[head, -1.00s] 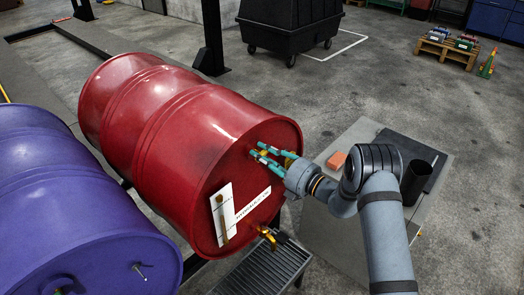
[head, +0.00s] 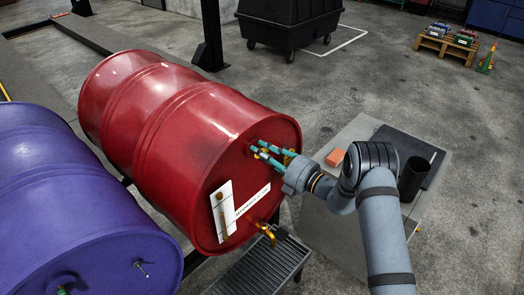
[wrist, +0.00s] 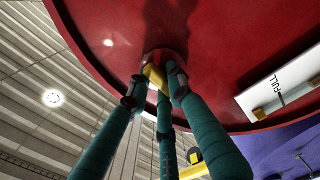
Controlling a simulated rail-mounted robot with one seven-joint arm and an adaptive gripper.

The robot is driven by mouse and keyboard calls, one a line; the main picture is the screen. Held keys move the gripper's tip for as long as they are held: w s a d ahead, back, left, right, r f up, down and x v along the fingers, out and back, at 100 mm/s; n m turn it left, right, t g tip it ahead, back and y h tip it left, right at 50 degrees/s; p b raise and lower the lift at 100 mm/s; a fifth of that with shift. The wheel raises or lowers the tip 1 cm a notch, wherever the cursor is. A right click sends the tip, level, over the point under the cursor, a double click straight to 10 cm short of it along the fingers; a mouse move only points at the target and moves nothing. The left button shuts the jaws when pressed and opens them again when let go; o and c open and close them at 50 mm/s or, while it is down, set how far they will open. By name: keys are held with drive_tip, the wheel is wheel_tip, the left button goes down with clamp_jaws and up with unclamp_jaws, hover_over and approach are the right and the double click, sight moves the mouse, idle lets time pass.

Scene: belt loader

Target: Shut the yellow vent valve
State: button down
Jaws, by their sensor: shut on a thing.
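The red drum (head: 185,140) lies on its side with its flat end toward my arm. My gripper (head: 259,150) has teal fingers and is at the upper right part of that end. In the wrist view the fingertips (wrist: 157,82) close around the yellow vent valve (wrist: 154,74) at a fitting on the red drum face. The fingers hide much of the valve, and its handle angle is hard to tell. In the head view only small yellow bits show between the fingers.
A brass tap (head: 265,233) sticks out low on the drum end above a grated tray (head: 262,268). A white gauge strip (head: 222,212) is on the same face. A purple drum (head: 85,215) lies at left. An orange block (head: 334,157) and black cup (head: 414,180) stand at right.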

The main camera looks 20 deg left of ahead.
drive_tip(key=c, duration=1.6)
unclamp_jaws()
drive_tip(key=shift+c, duration=0.2)
drive_tip(key=shift+o, duration=0.5)
drive_tip(key=v, duration=1.2)
drive_tip(key=x, duration=1.2)
